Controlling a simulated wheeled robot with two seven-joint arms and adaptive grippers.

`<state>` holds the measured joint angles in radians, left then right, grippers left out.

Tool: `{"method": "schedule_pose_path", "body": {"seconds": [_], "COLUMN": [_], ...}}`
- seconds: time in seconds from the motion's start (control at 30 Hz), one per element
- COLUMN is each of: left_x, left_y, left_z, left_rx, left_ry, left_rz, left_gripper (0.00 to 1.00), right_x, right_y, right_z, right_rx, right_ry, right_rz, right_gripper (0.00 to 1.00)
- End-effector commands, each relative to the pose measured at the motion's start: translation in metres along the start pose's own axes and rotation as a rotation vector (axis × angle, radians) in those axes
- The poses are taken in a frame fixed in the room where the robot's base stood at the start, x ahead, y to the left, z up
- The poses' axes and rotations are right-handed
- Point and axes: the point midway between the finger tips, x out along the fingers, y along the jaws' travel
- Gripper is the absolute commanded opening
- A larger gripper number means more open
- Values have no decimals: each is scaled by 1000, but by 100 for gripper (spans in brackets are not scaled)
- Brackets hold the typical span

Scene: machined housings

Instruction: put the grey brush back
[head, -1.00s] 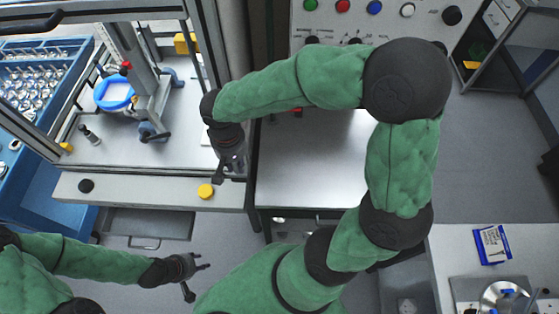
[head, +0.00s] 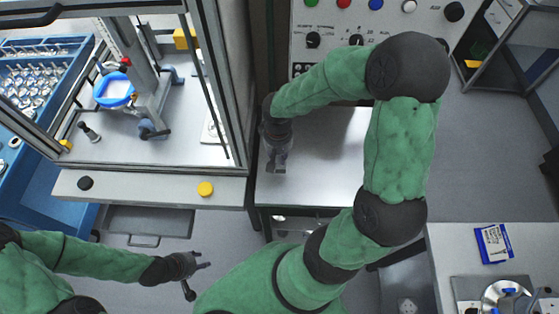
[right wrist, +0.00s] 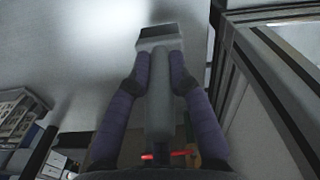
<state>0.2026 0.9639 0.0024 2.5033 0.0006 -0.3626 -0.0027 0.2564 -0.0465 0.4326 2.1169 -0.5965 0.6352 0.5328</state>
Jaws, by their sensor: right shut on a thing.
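The grey brush (right wrist: 159,100) is held between the two fingers of my right gripper (right wrist: 157,78) in the right wrist view. Its handle runs along the middle and its wider block-like head (right wrist: 160,36) points away from the wrist. In the head view my right gripper (head: 278,153) is over the left part of the bare metal table, with the end of the brush just showing below it. I cannot tell how high the brush is above the surface. My left gripper (head: 196,280) is open and empty, low at the left, in front of the enclosure.
A framed enclosure (head: 220,100) with a blue-ringed fixture (head: 114,91) stands left of the metal table (head: 325,160). A control panel (head: 330,30) is behind the table. A blue crate (head: 35,110) of metal parts is at far left. A blue box (head: 493,245) lies on the right bench.

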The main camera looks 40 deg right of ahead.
Motion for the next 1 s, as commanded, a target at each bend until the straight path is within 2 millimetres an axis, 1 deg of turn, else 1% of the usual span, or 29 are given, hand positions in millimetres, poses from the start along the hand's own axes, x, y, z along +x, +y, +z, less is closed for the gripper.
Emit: {"method": "schedule_pose_path", "body": {"seconds": [0.1,0.2,0.3,0.57,0.7,0.73,0.8,1.0], "left_x": [1,4,5,5,9,8,8,8], "left_y": [0,-1,-2,-2,-3,-3,-3,-3], "left_z": [0,0,0,0,0,0,0,0], "left_rx": [0,0,0,0,0,0,0,0], "left_ry": [0,0,0,0,0,0,0,0], "left_rz": [0,0,0,0,0,0,0,0], "left_gripper": [40,40,40,40,40,40,40,40], "right_x": [10,24,35,35,39,39,38,38], "right_y": [5,4,4,4,4,4,4,4], "right_z": [0,0,-1,-1,-1,-1,-1,-1], "right_rx": [0,-1,0,0,0,0,0,0], "right_ry": [-3,-3,-1,1,1,0,0,0], "right_rz": [-1,-1,0,-1,-1,-1,-1,0], "right_gripper": [0,0,0,0,0,27,45,45]}}
